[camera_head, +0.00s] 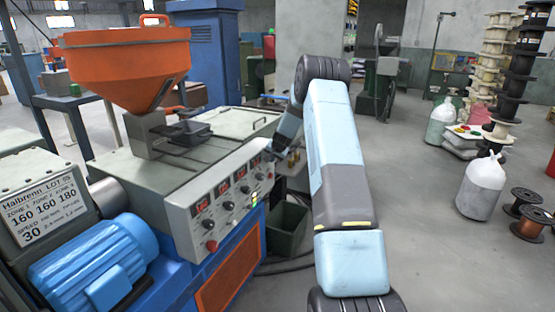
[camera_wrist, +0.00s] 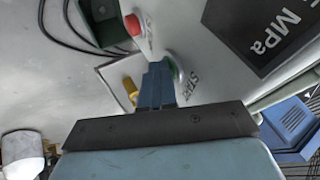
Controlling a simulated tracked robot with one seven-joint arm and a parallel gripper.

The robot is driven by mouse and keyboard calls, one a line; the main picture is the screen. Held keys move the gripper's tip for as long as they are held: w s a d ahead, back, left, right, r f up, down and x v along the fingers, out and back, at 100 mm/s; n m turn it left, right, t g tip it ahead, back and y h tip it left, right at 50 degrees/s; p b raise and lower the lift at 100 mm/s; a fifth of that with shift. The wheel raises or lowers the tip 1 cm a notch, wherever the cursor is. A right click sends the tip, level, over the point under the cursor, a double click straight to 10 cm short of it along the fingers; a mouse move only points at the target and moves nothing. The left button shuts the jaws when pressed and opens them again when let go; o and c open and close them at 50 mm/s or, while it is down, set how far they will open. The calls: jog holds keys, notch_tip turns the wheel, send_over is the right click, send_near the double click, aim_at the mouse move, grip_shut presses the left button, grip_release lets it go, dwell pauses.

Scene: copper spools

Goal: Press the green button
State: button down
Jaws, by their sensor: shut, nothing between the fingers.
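In the wrist view the green button (camera_wrist: 179,75) sits on a pale metal face beside the word START. Only its right edge shows; my gripper's fingers cover the rest. My gripper (camera_wrist: 160,66) is shut and empty, with its tips at the button's left side. I cannot tell whether they touch it. A red button (camera_wrist: 132,24) is beyond the tips, up and to the left. In the head view my arm reaches to the far end of the machine (camera_head: 255,124), and the green button cannot be made out there.
A dark MPa display (camera_wrist: 265,35) is right of the button, and a brass fitting (camera_wrist: 130,88) is left of the fingers. In the head view a control panel (camera_head: 222,200) with knobs faces my arm.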

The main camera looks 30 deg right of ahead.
jog(key=shift+w+a+r, duration=0.15)
jog(key=shift+w+a, duration=0.05)
jog(key=shift+a, duration=0.2)
jog(key=s+d+r, duration=0.3)
jog(key=s+r, duration=0.4)
jog(key=s, duration=0.2)
jog(key=shift+s+r, duration=0.15)
jog(key=shift+s, duration=0.2)
